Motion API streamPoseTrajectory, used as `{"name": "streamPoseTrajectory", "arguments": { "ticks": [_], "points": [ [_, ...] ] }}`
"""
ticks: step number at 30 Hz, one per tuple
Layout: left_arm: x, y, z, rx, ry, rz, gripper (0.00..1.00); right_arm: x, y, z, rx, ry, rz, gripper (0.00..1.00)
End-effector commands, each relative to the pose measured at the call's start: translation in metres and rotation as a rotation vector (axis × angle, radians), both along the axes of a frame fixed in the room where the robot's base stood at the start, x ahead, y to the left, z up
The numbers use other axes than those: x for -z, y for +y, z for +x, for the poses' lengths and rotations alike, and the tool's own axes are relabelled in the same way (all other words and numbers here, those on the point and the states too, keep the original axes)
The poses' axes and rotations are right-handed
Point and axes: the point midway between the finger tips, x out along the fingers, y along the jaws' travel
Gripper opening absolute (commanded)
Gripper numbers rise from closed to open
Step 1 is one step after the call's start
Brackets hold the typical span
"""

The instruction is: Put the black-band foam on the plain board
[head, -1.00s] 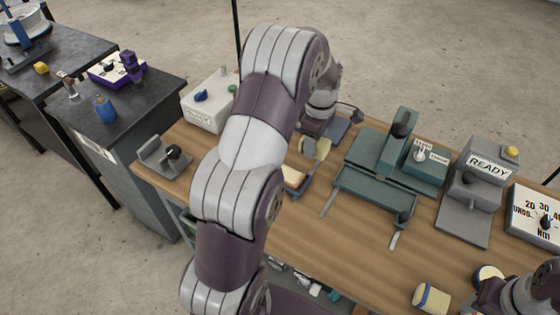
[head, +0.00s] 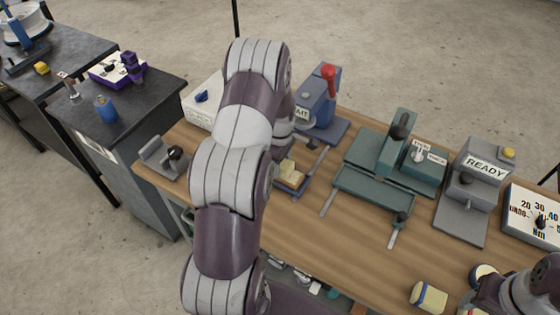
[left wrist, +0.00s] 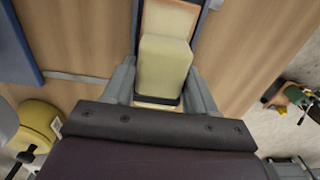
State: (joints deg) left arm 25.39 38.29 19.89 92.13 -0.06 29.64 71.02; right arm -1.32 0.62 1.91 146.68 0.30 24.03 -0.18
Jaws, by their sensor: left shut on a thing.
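A pale yellow foam block (left wrist: 163,68) sits between the two fingers of my left gripper (left wrist: 163,88), which is shut on it. The board's tan surface (left wrist: 166,22) shows beyond the foam in the left wrist view. My arm hides most of the left gripper (head: 279,163) in the head view. Another pale foam piece with a dark band (head: 429,297) lies at the lower right, near my right arm, whose fingers I cannot make out.
A blue press with a red handle (head: 328,84) stands behind the board. A green fixture (head: 375,180) is to its right, then a grey READY unit (head: 470,185) and a dial box (head: 535,215). A grey bracket (head: 160,158) is at the left. The front middle of the table is clear.

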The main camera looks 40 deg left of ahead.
Motion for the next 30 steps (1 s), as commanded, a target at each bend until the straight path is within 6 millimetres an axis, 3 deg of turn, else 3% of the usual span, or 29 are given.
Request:
{"name": "streamPoseTrajectory", "arguments": {
  "ticks": [1, 3, 10, 14, 24, 30],
  "points": [
    [0.001, 0.000, 0.000, 0.000, 0.000, 0.000, 0.67, 0.001, 0.000, 0.000, 0.000, 0.000, 0.000, 0.48],
    [0.000, 0.000, 0.000, 0.000, 0.000, 0.000, 0.82, 0.000, 0.000, 0.000, 0.000, 0.000, 0.000, 0.48],
    [0.000, 0.000, 0.000, 0.000, 0.000, 0.000, 0.82, 0.000, 0.000, 0.000, 0.000, 0.000, 0.000, 0.48],
    [-0.010, 0.000, 0.001, 0.000, -0.004, 0.001, 0.82, 0.000, 0.000, 0.000, 0.000, 0.000, 0.000, 0.48],
    [-0.094, 0.000, 0.001, 0.000, -0.004, 0.001, 0.82, 0.009, 0.000, 0.000, 0.000, 0.000, 0.000, 0.48],
    [-0.122, -0.007, -0.001, 0.044, -0.003, 0.001, 0.82, 0.010, 0.000, 0.000, 0.000, 0.000, 0.000, 0.48]
  ]
}}
